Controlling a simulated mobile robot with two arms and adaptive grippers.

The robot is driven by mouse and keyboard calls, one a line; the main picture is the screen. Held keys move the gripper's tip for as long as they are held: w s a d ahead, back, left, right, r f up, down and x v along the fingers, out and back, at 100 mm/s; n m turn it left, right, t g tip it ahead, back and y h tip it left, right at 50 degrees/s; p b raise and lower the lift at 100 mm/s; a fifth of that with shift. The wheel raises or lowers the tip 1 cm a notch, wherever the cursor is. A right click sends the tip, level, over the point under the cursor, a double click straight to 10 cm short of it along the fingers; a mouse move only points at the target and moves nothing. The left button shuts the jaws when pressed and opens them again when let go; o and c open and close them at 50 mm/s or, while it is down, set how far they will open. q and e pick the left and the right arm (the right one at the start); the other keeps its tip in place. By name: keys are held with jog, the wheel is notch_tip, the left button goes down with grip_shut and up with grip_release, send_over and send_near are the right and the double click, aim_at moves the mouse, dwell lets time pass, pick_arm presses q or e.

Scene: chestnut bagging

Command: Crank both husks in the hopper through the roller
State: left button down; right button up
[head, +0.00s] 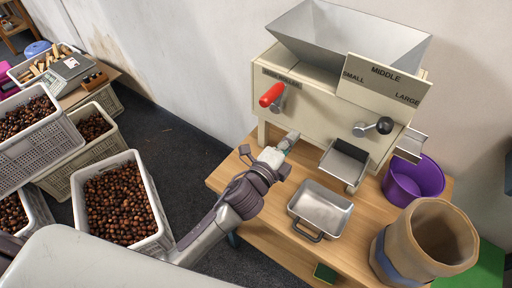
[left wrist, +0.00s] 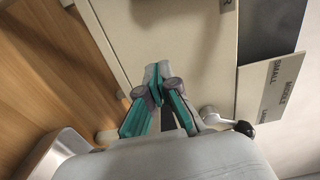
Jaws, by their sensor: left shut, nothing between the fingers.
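The grey metal hopper (head: 345,42) sits on top of the cream machine (head: 315,110); no husks show in the part of it I can see. A red-handled crank (head: 271,95) is on the machine's front at left, beside a small label that is hard to read. A black-knobbed lever (head: 384,125) is on the right of the front and also shows in the left wrist view (left wrist: 244,129). My left gripper (head: 291,138) is shut and empty, low in front of the machine, below and right of the red handle and apart from it. My right gripper is not in view.
A metal pan (head: 322,207) lies on the wooden table (head: 262,240) below the outlet tray (head: 345,162). A purple bucket (head: 428,177) and a tan round container (head: 392,245) stand at right. Crates of chestnuts (head: 78,205) stand on the floor at left.

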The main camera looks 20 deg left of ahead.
pick_arm(q)
jog(key=w+a+f+b, duration=0.3)
jog(key=a+f+b, duration=0.1)
jog(key=a+f, duration=0.4)
jog(key=shift+w+a, duration=0.3)
jog(key=shift+a, duration=0.9)
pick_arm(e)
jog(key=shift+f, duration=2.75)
pick_arm(q)
jog(key=shift+a, duration=0.15)
jog(key=a+p+v, duration=0.1)
jog(key=v, duration=1.1)
jog(key=shift+w+r, duration=0.2)
jog(key=shift+w, duration=0.05)
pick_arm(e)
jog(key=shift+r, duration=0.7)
